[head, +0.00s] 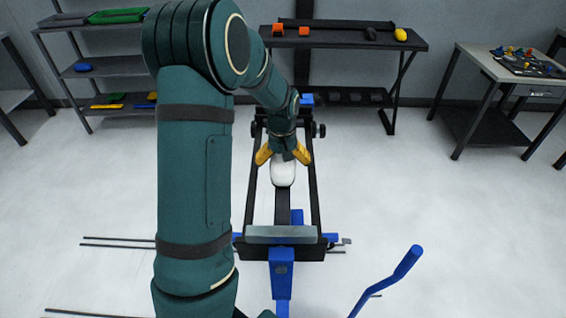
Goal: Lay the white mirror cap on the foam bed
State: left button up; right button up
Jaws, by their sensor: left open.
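The white mirror cap (283,174) is a small rounded white piece in the middle of the head view, above the dark central bar of a black frame. My left gripper (283,160) reaches down to it with its two orange fingers spread wide. The fingertips are at the cap's far end, one toward each side; whether they touch it I cannot tell. My gripper hides the far end of the cap. I cannot pick out the foam bed for certain; a grey flat-topped block (281,234) lies across the near end of the frame. My right gripper is out of view.
The black frame (315,200) has blue parts and a blue handle (400,265) at the near right. A dark bench (345,42) with small orange and yellow items stands behind. Shelves (100,70) are at left, a side table (480,62) at right.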

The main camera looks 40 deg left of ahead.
pick_arm(q)
notch_tip(320, 180, up, 12)
jog(key=p, duration=0.2)
jog(key=shift+a+f+p, duration=0.1)
jog(key=shift+f+p, duration=0.1)
jog(key=shift+p, duration=0.15)
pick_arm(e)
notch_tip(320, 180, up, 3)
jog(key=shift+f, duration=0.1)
